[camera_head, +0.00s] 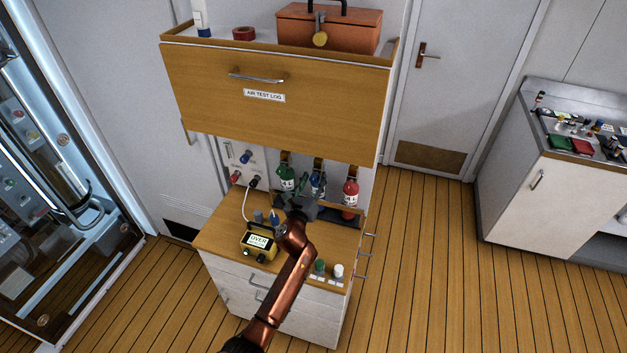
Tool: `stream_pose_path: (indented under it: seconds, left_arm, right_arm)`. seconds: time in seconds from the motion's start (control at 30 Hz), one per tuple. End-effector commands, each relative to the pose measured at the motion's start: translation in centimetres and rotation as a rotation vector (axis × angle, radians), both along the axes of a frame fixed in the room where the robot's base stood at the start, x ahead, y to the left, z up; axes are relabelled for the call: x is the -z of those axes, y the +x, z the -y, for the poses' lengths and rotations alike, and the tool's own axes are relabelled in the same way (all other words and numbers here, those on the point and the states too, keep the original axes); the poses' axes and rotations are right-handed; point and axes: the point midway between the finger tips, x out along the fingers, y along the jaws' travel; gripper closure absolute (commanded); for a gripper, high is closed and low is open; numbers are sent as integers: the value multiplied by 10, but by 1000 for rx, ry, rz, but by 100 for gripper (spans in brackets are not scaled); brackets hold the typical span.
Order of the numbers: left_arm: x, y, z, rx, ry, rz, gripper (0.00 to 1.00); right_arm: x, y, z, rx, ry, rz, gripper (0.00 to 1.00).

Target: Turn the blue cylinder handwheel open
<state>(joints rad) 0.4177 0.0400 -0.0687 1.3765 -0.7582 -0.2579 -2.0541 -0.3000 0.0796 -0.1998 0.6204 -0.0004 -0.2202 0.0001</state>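The blue cylinder (317,186) stands between a green cylinder (287,180) and a red cylinder (350,196) at the back of the wooden-topped cabinet. Its top shows dark and small, and the handwheel is too small to make out clearly.
A wooden cupboard (270,110) labelled "AIR TEST LOG" overhangs the cylinders. A yellow meter reading "OVER" (258,243) sits on the cabinet top (222,232). Green and white caps (329,269) stand at the front right. A panel with knobs (243,160) is at the left.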

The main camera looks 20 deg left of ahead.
Motion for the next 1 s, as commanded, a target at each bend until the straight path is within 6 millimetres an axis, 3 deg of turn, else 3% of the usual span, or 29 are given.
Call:
stream_pose_path:
  seconds: [0.6,1.0]
  left_arm:
    - [0,0,0,1,0,0,100]
    - [0,0,0,1,-83,-2,100]
  right_arm:
    - [0,0,0,1,0,0,100]
    - [-2,0,0,0,0,1,100]
